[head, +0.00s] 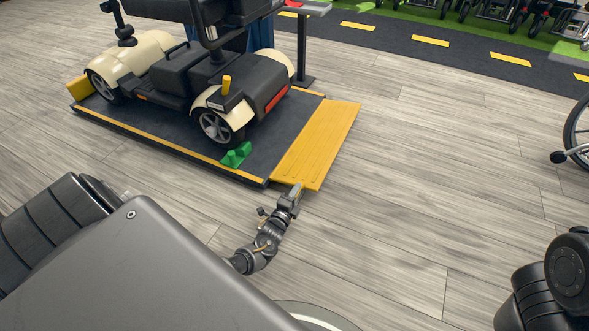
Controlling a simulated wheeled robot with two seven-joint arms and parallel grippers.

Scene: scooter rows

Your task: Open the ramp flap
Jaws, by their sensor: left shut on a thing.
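The yellow ramp flap (322,143) extends from the right end of a dark platform (283,140) with yellow edge strips. The flap lies out nearly flat, away from the platform; whether its outer edge touches the floor I cannot tell. My left gripper (296,190) is at the flap's near edge, close to the platform corner, and is shut on it. The fingertips are small in view and partly hide that edge. My right gripper is not in view.
A cream and black scooter (205,85) stands on the platform, with a green wedge (236,154) by its near wheel. A post with a small shelf (305,45) stands behind. A wheelchair wheel (578,130) shows at the right edge. The wooden floor right of the flap is clear.

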